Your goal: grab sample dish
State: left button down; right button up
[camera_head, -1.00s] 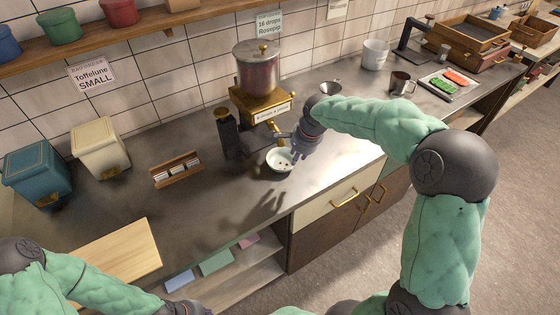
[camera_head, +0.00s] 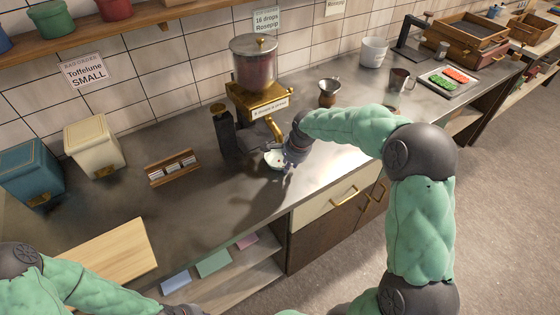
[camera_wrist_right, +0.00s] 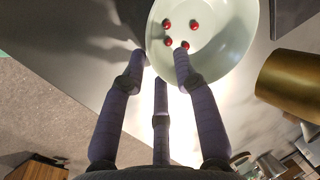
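The sample dish (camera_head: 272,157) is a small pale round bowl on the dark counter below the dispenser. In the right wrist view the dish (camera_wrist_right: 225,45) is close and holds several red drops. My right gripper (camera_head: 285,160) is at the dish's right side, partly covering it. In the right wrist view its fingers (camera_wrist_right: 160,56) are spread, with one tip outside the rim and one over the inside; contact is unclear. My left gripper (camera_head: 178,308) is at the bottom edge, mostly cut off.
The dispenser (camera_head: 254,70) with a brass base stands right behind the dish, beside a dark post (camera_head: 225,133). A metal funnel cup (camera_head: 329,92) stands to the right. A wooden card holder (camera_head: 172,168) and a wooden board (camera_head: 105,255) lie to the left.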

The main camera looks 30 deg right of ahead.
grip_shut()
jog(key=shift+r, duration=0.1)
